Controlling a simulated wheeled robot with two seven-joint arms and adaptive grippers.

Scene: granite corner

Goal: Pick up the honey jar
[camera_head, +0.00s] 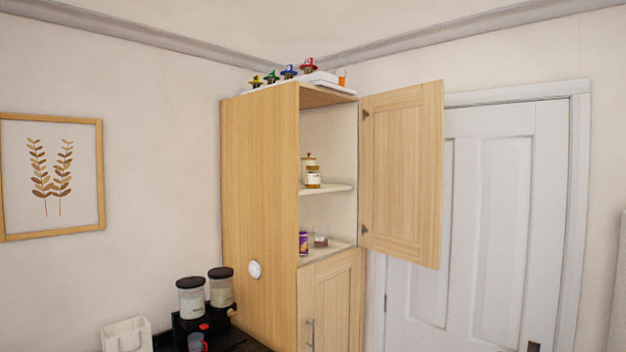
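A small jar with amber contents and a pale label (313,177), which looks like the honey jar, stands upright on the upper shelf (326,189) of a tall wooden cabinet (262,180). A cream canister with a wooden lid (308,158) stands just behind it, partly hidden by it. The cabinet's upper door (402,172) is swung open to the right. Neither of my grippers shows in the head view.
A purple container (303,243) and a small glass jar (320,241) sit on the shelf below. Small colourful items (289,72) stand on the cabinet top. A dispenser with dark lids (191,300) and a white holder (127,335) are at lower left.

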